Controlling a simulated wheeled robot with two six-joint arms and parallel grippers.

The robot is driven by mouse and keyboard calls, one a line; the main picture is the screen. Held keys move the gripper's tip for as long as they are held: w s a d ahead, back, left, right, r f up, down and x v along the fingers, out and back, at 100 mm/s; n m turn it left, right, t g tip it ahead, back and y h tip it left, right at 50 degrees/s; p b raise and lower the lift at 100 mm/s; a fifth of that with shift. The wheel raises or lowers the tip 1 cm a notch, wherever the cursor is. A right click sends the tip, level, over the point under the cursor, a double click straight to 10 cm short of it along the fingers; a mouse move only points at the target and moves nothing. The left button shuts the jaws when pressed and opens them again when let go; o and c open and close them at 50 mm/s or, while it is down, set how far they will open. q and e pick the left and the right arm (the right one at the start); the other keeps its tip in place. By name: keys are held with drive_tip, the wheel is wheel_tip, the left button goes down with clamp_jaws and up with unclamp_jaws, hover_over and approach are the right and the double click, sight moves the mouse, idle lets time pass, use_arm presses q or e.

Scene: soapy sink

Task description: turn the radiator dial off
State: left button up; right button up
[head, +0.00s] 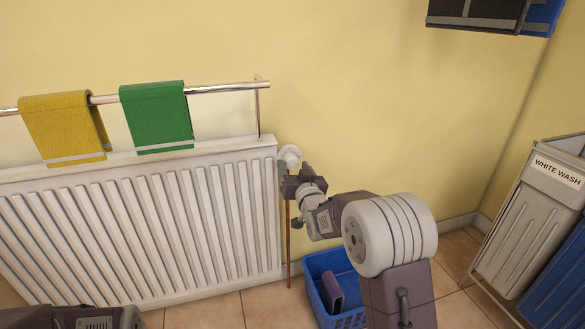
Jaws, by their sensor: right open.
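The white radiator dial (290,153) sits at the radiator's upper right corner, above a copper pipe. My right gripper (295,170) is at the dial, with its fingers just below and beside it. The jaws are open; I cannot tell whether they touch the dial. The gripper hides the dial's lower part, and no dial marking is readable. The white radiator (140,225) stands against the yellow wall. A dark part of my left arm shows at the bottom left, but its gripper is not in view.
A rail (225,89) above the radiator holds a yellow towel (60,125) and a green towel (157,115). A blue basket (322,265) with a purple item stands on the tiles below my right arm. A "WHITE WASH" hamper (530,215) stands at the right.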

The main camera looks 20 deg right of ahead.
drive_tip(key=shift+w, duration=0.8)
clamp_jaws()
